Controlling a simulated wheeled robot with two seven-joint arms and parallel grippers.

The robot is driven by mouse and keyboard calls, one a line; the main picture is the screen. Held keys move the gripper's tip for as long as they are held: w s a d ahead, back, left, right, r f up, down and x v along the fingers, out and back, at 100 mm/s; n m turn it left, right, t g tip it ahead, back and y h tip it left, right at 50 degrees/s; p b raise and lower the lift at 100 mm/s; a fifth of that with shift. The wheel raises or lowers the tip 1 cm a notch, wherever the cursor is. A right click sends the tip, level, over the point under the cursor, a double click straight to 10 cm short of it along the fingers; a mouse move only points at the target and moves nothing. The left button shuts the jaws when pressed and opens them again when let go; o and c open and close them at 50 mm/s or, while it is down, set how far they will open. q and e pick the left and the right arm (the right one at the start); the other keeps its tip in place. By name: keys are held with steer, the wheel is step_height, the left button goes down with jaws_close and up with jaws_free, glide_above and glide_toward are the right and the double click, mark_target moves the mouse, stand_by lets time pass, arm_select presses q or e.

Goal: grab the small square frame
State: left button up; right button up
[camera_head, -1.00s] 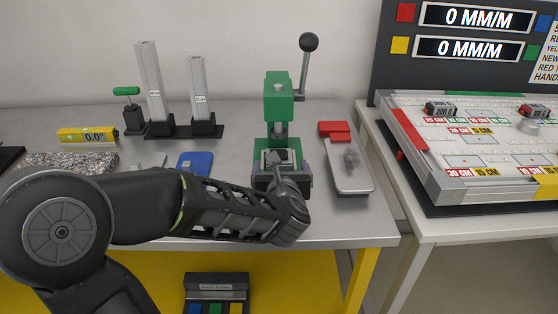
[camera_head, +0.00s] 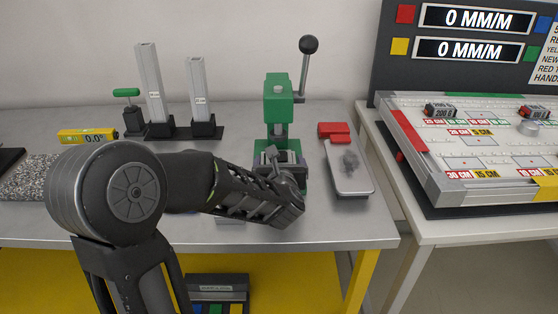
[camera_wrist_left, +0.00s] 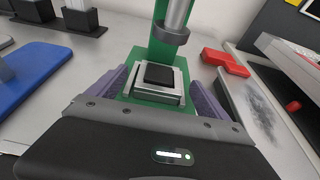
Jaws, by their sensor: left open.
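The small square frame (camera_wrist_left: 160,91) is silver with a black square in its middle. It sits on the green base of a press (camera_head: 279,98), under the ram, as the left wrist view shows. In the head view my wrist mostly hides it. My left gripper (camera_wrist_left: 159,84) is open, with one purple finger on each side of the frame. Gaps show between the fingers and the frame, and nothing is held. In the head view the left gripper (camera_head: 279,158) is at the front of the press. My right gripper is not in view.
The press lever with a black knob (camera_head: 309,44) rises at the back. Two upright metal bars (camera_head: 150,85) stand at the back left. A blue plate (camera_wrist_left: 30,72) lies left of the gripper.

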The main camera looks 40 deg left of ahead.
arm_select(q)
steer(key=shift+w+a+f, duration=0.2)
steer(key=shift+w+a, duration=0.2)
steer(key=shift+w, duration=0.05)
steer(key=shift+c, duration=0.2)
steer(key=c, duration=1.7)
steer(key=shift+r, duration=0.1)
